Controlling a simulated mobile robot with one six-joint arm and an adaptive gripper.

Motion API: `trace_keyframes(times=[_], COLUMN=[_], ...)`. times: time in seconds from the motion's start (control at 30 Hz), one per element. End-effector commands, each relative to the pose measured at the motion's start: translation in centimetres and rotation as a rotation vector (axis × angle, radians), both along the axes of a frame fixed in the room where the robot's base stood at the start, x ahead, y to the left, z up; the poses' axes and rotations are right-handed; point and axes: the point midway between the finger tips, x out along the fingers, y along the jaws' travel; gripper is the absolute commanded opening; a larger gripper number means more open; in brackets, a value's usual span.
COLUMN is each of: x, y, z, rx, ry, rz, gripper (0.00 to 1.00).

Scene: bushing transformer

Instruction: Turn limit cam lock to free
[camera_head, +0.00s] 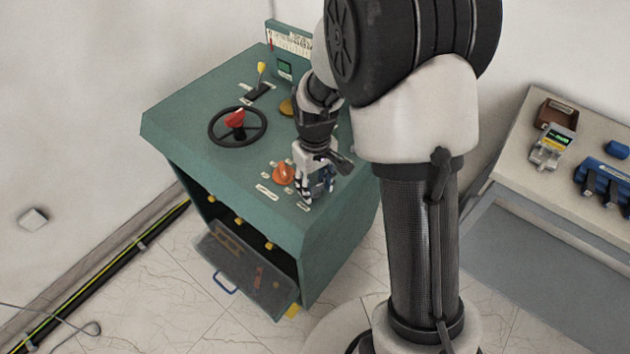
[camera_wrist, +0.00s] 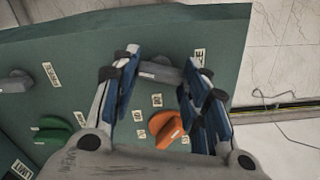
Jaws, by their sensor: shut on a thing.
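My gripper (camera_wrist: 161,62) points down at the green console top. Its blue-padded fingers are shut on a grey lever knob (camera_wrist: 160,73), one finger at each end of it. I take this knob to be the limit cam lock, but its name is not readable. A small white label, ending in what looks like an E, is partly hidden by the right finger. In the head view, my gripper (camera_head: 316,190) is at the console's front right corner and hides the knob.
An orange knob (camera_wrist: 165,128) sits close to my fingers. A green knob (camera_wrist: 55,135) and another grey knob (camera_wrist: 14,82) lie farther left. The console (camera_head: 185,125) also carries a black handwheel (camera_head: 263,136). An open front flap (camera_head: 240,272) hangs below. A workbench (camera_head: 505,135) stands right.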

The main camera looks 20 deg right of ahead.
Motion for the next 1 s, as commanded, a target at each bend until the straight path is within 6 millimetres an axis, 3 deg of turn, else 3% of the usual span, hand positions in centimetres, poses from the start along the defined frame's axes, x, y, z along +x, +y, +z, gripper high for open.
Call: trace_keyframes(times=[1.0], x=[0.03], y=[0.0], z=[0.09], rx=[0.0], ry=[-0.001], rz=[-0.956], gripper=[0.18])
